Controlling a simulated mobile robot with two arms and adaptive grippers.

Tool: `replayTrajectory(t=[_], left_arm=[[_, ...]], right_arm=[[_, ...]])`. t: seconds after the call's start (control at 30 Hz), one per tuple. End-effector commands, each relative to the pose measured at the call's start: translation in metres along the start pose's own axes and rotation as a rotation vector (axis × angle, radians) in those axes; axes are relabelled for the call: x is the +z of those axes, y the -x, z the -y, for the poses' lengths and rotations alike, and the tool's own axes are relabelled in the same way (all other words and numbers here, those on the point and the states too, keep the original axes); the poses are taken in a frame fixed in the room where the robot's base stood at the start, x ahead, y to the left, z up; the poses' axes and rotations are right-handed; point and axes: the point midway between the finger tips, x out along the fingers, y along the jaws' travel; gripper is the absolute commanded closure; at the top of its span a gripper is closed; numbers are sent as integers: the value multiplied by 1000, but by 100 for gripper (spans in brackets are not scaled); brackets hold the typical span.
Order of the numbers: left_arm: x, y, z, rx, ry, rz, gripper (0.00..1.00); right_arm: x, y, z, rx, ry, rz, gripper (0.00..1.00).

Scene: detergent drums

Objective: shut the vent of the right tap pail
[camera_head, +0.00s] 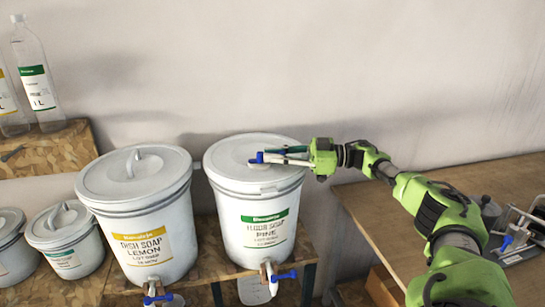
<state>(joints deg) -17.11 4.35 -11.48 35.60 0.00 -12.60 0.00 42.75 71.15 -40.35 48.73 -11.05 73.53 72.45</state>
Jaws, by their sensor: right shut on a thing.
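The right tap pail (265,200) is white with a green-banded "PINE" label and stands upright beside the left tap pail (150,245), which has a yellow "LEMON" label. The blue vent (259,157) is on top of the right pail's lid. My right gripper (271,158) reaches in from the right, low over this lid, and is shut on the vent. Its fingers hide part of the vent, and I cannot tell whether the vent is open or shut. A blue-handled tap (283,275) is at the front foot of the right pail. My left gripper is not in view.
Another blue-handled tap (155,295) is on the left pail. Smaller white tubs (65,240) stand at the left. Clear bottles (38,85) stand on a raised wooden block (55,152). A wooden table (400,220) at the right has metal fittings (515,235).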

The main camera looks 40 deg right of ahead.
Motion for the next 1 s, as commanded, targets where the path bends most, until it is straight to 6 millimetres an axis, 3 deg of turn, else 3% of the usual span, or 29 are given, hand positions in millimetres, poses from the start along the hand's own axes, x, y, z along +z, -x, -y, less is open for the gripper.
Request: replayTrajectory(t=[0.33, 0.4, 0.77, 1.0], left_arm=[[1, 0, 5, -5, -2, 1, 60], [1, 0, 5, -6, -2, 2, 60], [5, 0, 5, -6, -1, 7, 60], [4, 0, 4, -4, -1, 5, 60]], right_arm=[[3, 1, 1, -3, -1, 7, 100], [3, 1, 1, -3, -1, 7, 75], [1, 2, 0, -2, 1, 3, 75], [2, 36, -1, 2, 0, 5, 75]])
